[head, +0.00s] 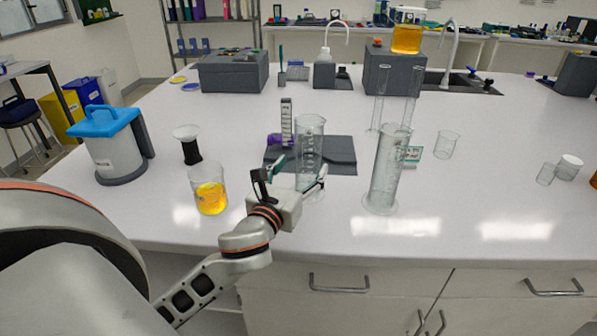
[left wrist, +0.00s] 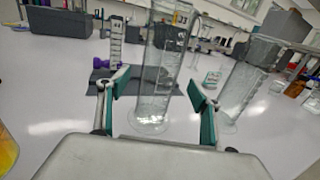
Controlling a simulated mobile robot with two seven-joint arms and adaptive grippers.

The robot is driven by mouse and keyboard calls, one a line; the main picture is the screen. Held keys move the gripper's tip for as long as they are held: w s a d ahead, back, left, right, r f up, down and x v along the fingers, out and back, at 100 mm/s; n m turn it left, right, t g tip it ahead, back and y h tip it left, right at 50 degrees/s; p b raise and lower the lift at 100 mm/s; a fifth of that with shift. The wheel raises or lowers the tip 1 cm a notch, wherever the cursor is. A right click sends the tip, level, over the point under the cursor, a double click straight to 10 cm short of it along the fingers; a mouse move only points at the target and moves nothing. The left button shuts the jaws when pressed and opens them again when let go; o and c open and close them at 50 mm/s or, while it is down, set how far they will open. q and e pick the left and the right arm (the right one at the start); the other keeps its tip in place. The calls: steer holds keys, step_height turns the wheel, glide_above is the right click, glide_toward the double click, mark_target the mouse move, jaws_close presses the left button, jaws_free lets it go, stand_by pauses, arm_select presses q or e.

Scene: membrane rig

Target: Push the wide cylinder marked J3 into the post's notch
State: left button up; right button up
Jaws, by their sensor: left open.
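In the left wrist view the cylinder shows between the fingertips (left wrist: 158,86); contact is unclear.
Another tall glass cylinder (head: 388,170) stands close on the right. The bench's front right is clear.

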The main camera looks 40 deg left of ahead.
mark_target(304, 164)
arm_select(q)
steer(key=shift+x, duration=2.6)
steer(key=c, duration=1.5)
